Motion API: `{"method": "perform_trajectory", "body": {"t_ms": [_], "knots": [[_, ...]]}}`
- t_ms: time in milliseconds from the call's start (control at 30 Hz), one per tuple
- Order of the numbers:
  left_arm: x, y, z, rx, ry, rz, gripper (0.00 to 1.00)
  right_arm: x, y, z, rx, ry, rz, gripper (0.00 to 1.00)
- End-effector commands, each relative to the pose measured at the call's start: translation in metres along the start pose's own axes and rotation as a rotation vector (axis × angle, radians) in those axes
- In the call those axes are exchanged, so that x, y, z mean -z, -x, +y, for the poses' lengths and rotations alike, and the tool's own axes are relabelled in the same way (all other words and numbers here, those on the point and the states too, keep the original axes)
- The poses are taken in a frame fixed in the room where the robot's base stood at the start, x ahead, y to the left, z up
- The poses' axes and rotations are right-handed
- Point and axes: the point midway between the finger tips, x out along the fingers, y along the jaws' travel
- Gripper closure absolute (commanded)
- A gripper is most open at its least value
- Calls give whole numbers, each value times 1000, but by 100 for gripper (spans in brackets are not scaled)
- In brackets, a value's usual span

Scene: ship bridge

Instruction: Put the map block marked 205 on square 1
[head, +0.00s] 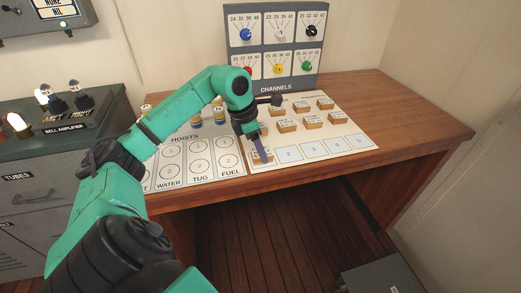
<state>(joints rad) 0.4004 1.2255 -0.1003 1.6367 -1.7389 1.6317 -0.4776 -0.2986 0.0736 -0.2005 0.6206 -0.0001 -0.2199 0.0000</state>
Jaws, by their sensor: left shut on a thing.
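My left gripper (257,146) is over the front left of the map sheet (352,128), at the left end of the row of numbered squares. It is shut on a small wooden map block (262,158), low over or on the place of square 1; I cannot tell whether the block touches the sheet. The marking on this block is too small to read, and the block and gripper hide square 1. Squares 2 to 5 to its right are bare. Several other labelled map blocks (287,126) stand behind the row. My right gripper is out of view.
The channels panel (271,88) with coloured knobs stands behind the sheet. The hoists sheet (199,160) lies to the left, with small blue and yellow pieces (219,117) at its back. The wooden desk's (385,105) right end is clear.

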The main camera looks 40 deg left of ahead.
Motion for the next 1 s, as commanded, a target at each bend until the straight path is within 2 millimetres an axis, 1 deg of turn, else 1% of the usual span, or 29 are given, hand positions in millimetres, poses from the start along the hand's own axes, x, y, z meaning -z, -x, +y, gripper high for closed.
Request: {"method": "perform_trajectory", "body": {"t_ms": [167,267,300,333,367,633,700,767,867,1000], "knots": [[0,1,0,-1,0,-1,100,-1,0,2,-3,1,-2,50],[1,-3,0,-1,0,0,100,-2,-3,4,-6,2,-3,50],[0,-2,0,-1,0,0,35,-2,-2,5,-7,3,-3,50],[0,-2,0,-1,0,0,23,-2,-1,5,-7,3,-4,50],[0,-2,0,-1,0,0,16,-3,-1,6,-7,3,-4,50],[0,-1,0,-1,0,0,16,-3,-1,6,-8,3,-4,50],[-2,4,0,-1,0,-1,16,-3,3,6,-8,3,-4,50],[-1,8,1,-3,0,-2,16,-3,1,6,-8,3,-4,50],[-1,29,2,-7,0,-2,16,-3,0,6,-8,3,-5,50],[-2,71,1,-6,1,-3,16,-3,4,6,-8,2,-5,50]]}}
